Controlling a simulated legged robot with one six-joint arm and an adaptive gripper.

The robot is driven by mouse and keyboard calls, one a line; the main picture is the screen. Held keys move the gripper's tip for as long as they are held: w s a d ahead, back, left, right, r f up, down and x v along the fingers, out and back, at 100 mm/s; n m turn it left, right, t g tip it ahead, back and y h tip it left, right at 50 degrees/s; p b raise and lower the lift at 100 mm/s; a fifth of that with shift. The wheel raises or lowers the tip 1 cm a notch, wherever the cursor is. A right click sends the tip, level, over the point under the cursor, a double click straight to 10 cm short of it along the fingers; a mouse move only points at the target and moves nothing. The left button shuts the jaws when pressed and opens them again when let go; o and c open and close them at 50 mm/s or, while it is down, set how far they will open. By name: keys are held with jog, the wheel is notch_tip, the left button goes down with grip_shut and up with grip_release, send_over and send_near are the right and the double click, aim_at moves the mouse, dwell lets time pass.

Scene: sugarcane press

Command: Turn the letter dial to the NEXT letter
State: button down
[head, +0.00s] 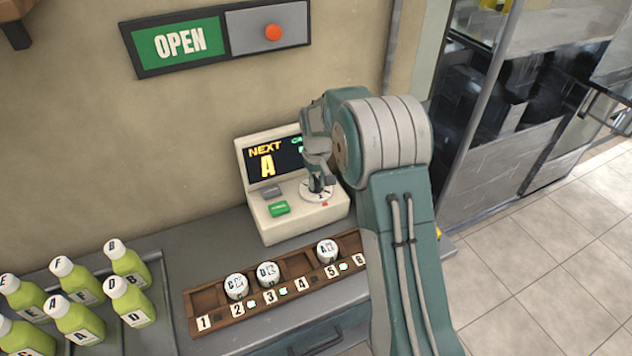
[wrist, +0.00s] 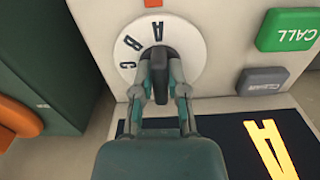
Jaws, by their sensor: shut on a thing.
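The letter dial (wrist: 197,48) is a white disc with dark letters on the front of a cream console (head: 300,222). In the wrist view A is at the top, with B and C down its left side. The dial's dark knob (wrist: 158,62) points up toward A. My gripper (wrist: 160,72) is shut on the knob, one finger on each side. In the head view my gripper (head: 318,172) is over the dial (head: 312,196), partly hiding it. The console screen (head: 283,152) reads NEXT A in yellow; its right part is hidden by my arm.
A green CALL button (wrist: 288,30) and a grey button (wrist: 262,80) sit beside the dial. A brown numbered rack (head: 212,316) with lettered round caps stands in front. Several lettered green bottles (head: 128,300) stand at left. An OPEN sign (head: 180,42) hangs above.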

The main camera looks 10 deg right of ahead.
aim_at(316, 179)
jog(key=shift+w+r+n, duration=0.15)
jog(key=shift+w+n, duration=0.05)
jog(key=shift+n, duration=0.1)
dwell(0.4)
jog(key=c, duration=0.7)
grip_release()
jog(key=shift+o, duration=0.2)
notch_tip(316, 179, up, 12)
